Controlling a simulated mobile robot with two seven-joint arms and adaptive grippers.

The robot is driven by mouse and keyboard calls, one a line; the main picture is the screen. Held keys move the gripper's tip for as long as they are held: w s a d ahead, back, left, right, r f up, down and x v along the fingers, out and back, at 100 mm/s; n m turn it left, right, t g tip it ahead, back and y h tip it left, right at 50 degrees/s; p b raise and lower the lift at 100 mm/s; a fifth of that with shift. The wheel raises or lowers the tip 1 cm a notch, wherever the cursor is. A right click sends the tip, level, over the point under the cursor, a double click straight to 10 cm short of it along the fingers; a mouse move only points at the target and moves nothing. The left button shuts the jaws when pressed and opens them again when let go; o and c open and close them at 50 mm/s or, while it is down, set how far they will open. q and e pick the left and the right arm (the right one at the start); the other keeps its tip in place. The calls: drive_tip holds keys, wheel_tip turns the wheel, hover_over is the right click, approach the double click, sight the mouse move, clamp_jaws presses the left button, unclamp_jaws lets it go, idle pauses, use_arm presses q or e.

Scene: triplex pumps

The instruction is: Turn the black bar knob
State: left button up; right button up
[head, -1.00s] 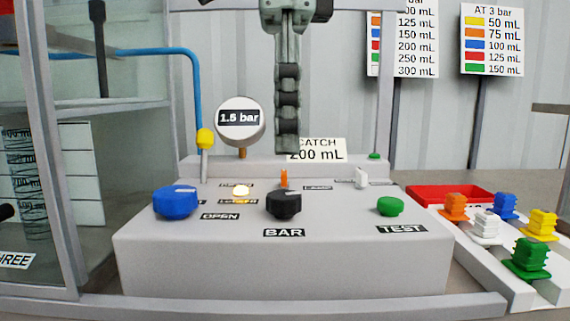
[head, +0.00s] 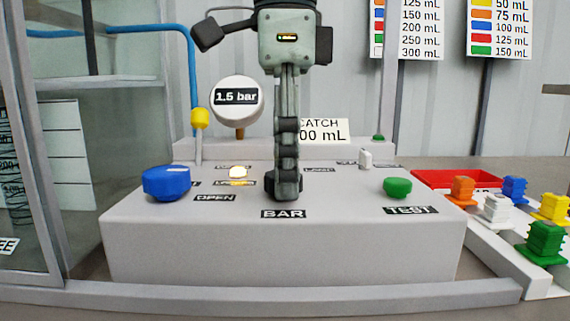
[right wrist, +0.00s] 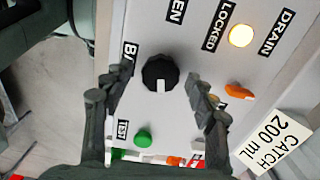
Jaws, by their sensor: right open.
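The black bar knob (right wrist: 160,73) stands on the grey control box behind the BAR label (head: 283,214). In the right wrist view it shows whole, with a white mark on its rim. My right gripper (head: 285,192) points down at the knob and mostly hides it in the head view. In the right wrist view my right gripper (right wrist: 157,100) is open, with one finger on each side of the knob and clear gaps between. The gauge (head: 237,97) reads 1.5 bar. My left gripper is not in view.
A blue knob (head: 166,183) is left on the box (head: 280,250), and a green TEST button (head: 397,187) is right. A lit lamp (head: 238,172), an orange lever (right wrist: 239,91) and a white switch (head: 365,159) are nearby. Coloured pieces stand on a tray at right.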

drive_tip(key=c, duration=1.2)
drive_tip(key=shift+o, duration=0.2)
